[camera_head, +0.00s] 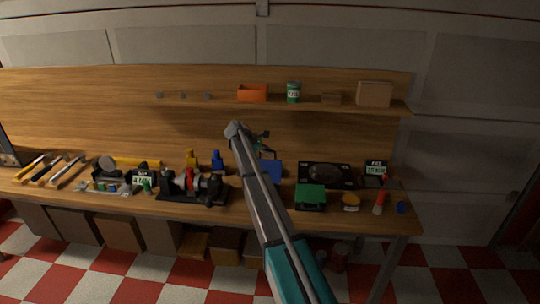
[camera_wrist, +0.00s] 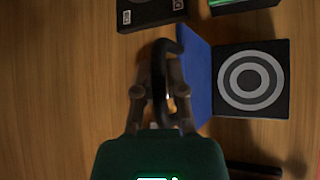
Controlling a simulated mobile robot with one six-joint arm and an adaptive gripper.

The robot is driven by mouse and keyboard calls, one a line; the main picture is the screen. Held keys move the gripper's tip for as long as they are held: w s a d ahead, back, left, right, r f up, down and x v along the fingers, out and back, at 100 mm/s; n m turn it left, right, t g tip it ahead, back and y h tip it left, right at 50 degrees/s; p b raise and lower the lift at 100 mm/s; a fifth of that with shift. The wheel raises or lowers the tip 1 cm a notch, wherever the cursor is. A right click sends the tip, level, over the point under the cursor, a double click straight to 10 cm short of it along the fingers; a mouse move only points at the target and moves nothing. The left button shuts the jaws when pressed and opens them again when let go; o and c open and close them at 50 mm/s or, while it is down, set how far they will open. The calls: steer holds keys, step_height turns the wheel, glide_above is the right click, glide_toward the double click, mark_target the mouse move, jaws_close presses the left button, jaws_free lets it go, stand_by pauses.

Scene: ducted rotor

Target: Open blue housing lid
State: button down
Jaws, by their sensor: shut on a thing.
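The blue housing lid (camera_wrist: 196,80) shows in the wrist view as a blue panel swung up along the left side of the dark housing (camera_wrist: 282,82). The housing's top shows a grey and white ring pattern. A dark curved handle (camera_wrist: 159,68) reaches left from the lid. My gripper (camera_wrist: 158,98) is shut on this handle, left of the lid. In the head view the blue lid (camera_head: 271,168) stands raised on the bench, partly hidden by my arm. My gripper (camera_head: 263,137) is small and partly hidden there.
A black box (camera_wrist: 150,12) lies near the top of the wrist view. On the bench (camera_head: 240,207), a green-lidded box (camera_head: 310,194) and a black tray (camera_head: 345,183) stand right of my arm. A black fixture (camera_head: 180,193) is left. A shelf (camera_head: 210,105) runs above.

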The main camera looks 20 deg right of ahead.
steer(key=shift+w+d, duration=0.1)
steer(key=shift+w, duration=0.1)
stand_by(0.3)
steer(key=c, duration=0.7)
jaws_free()
